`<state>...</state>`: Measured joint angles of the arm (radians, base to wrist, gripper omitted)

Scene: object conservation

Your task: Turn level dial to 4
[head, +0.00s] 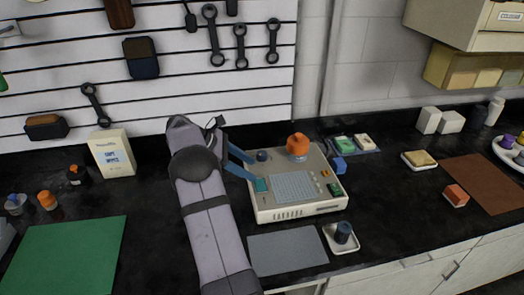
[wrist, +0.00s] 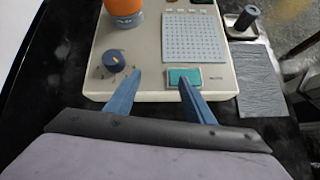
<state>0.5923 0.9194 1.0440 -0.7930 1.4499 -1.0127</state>
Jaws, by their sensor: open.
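The level dial (wrist: 114,60) is a small dark blue knob with a light pointer mark, set on a beige console (wrist: 80,82). Small marks surround it, too small to read. In the head view the dial (head: 262,155) is near the console's back left corner. My gripper (wrist: 160,78) is open and empty, with two blue fingers over the console's near edge in the wrist view. One finger is just right of the dial and apart from it; the other overlaps the teal display (wrist: 184,75). In the head view my gripper (head: 253,169) reaches in from the left.
An orange-topped object (head: 298,145) stands on the console beside a grey dotted panel (head: 292,187). A blue block (head: 339,164) is by the console's right side. A dark cylinder (head: 343,232) sits on a small tray at the front right. A white box (head: 113,153) stands left of my arm.

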